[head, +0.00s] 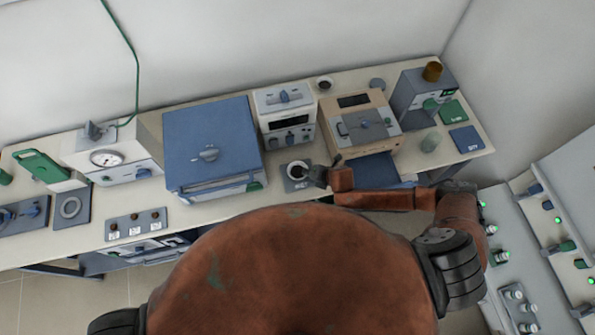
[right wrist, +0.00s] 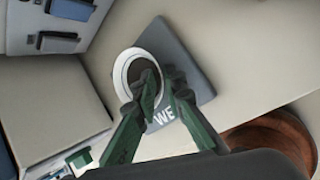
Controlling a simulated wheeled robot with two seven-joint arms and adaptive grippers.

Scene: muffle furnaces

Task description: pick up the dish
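The dish (head: 297,169) is small, round and white-rimmed with a dark inside. It sits on a dark grey square pad (head: 290,184) on the bench, in front of the white instrument. It also shows in the right wrist view (right wrist: 119,72), upright on the pad with white letters beside it. My right gripper (head: 318,174) is at the dish's right side. In the right wrist view its green fingers (right wrist: 162,75) stand a little apart, one over the dish's inside and one outside the rim above the pad. I cannot tell whether they touch the rim. My left gripper is out of view.
A blue-topped box (head: 212,145) stands left of the dish, the white instrument (head: 286,116) behind it and a beige device (head: 358,123) to the right. A gauge unit (head: 112,158) is further left.

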